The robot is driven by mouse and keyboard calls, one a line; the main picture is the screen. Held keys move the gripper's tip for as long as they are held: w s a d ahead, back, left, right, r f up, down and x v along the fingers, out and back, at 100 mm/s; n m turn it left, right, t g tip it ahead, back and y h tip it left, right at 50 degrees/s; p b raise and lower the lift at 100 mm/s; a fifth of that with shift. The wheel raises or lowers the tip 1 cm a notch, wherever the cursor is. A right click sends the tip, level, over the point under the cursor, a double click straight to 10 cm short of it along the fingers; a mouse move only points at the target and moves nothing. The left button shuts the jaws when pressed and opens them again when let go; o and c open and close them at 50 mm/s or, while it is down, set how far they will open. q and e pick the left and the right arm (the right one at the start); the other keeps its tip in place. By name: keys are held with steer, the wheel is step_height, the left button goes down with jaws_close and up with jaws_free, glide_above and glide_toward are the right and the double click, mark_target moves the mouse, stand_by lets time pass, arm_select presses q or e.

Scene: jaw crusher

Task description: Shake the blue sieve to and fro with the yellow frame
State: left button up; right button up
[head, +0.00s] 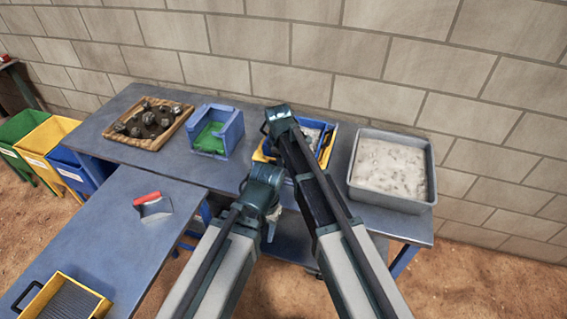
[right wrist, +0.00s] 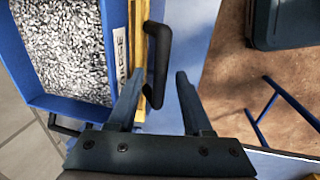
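The blue sieve (right wrist: 112,30) is a blue-walled tray of grey gravel inside a yellow frame (right wrist: 141,90) with a black handle (right wrist: 161,60). In the head view the sieve (head: 313,124) and yellow frame (head: 327,150) stand on the back table, partly hidden by my right arm. My right gripper (right wrist: 158,78) is open, with the handle between its fingers in the picture and gaps on both sides; I cannot tell its depth. In the head view my right gripper (head: 280,118) is over the sieve's left side. My left gripper (head: 270,205) is in front of the table; its fingers are unclear.
A grey tray of pale material (head: 433,190) stands right of the sieve. A blue box with green inside (head: 228,142) and a wooden tray of rocks (head: 125,142) stand left. A red-handled tool (head: 153,207) lies on the front table (head: 110,235). A brick wall is close behind.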

jaws_close()
stand_by(1.2)
